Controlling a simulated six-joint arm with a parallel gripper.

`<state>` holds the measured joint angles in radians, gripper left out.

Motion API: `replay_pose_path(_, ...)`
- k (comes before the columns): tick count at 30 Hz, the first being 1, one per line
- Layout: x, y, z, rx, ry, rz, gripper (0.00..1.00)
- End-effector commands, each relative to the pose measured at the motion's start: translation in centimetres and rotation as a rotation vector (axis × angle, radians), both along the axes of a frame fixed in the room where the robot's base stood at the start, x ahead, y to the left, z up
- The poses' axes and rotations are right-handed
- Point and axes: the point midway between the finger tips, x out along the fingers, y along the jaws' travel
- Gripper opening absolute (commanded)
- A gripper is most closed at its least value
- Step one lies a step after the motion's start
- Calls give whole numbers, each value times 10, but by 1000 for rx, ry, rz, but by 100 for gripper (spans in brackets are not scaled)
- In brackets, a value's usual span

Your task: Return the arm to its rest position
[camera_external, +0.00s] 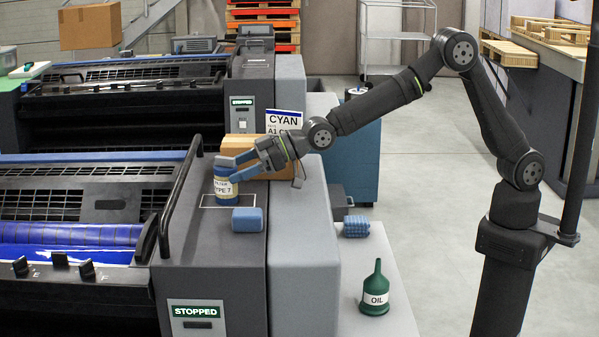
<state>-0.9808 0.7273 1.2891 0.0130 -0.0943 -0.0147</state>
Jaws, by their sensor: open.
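My gripper (232,167) is open at the end of my arm, which reaches left over the near ink unit. The canister stands upright inside a white outlined rectangle on the dark top of the unit. Whether the fingers touch it I cannot tell.
A tan box (240,144) and a "CYAN" card (285,121) are close behind my gripper. A blue block (247,219) lies in front of the canister. A black handrail (180,190) stands left. A green oil can (375,290) stands on a light surface at right.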

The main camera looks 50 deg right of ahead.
Motion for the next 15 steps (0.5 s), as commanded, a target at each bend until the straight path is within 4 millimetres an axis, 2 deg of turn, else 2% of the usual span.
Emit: replay_pose_path(15,-42,-63,29,2,-1,0,73)
